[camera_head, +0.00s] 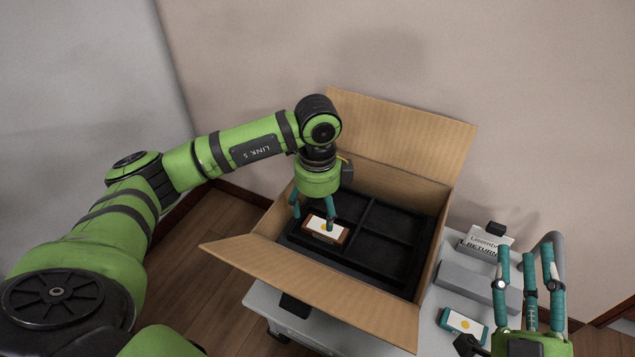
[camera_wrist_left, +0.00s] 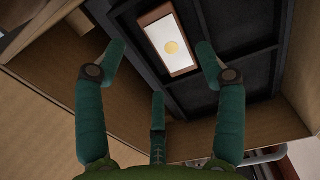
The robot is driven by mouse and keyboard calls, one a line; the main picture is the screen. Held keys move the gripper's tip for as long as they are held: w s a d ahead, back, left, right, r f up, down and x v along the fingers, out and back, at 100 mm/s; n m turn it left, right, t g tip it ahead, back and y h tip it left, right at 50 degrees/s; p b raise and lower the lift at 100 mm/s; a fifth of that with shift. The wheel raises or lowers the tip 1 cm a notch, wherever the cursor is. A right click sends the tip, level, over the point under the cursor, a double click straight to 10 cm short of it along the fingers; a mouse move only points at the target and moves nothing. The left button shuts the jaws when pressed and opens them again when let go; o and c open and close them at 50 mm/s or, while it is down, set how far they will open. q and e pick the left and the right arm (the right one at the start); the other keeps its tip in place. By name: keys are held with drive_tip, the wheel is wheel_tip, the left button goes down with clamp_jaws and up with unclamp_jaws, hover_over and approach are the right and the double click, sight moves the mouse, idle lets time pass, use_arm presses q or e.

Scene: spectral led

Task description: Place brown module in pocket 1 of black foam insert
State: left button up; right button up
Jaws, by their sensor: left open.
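The brown module (camera_head: 326,231) has a white face with a yellow disc. It lies at the near-left pocket of the black foam insert (camera_head: 352,265), inside the open cardboard box. My left gripper (camera_head: 313,220) is open above it, reaching down into the box. In the left wrist view the module (camera_wrist_left: 170,45) shows beyond and between the spread fingers (camera_wrist_left: 162,58), with no finger visibly gripping it. I cannot tell whether it sits fully down in the pocket. My right gripper (camera_head: 526,258) is open and empty at the lower right, outside the box.
The cardboard box (camera_head: 350,309) stands on a light table (camera_head: 437,300), its flaps spread outward. The insert's other visible pockets look empty.

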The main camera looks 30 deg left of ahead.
sight(317, 228)
use_arm(q)
wheel_tip(317, 228, up, 6)
drive_tip(key=p, duration=0.1)
drive_tip(key=shift+r, duration=0.15)
use_arm(e)
wheel_tip(317, 228, down, 10)
drive_tip(key=w+d+m+g+h, duration=0.1)
drive_tip(key=d+g+h, duration=0.2)
drive_tip(key=g, duration=0.2)
drive_tip(key=shift+f, duration=0.15)
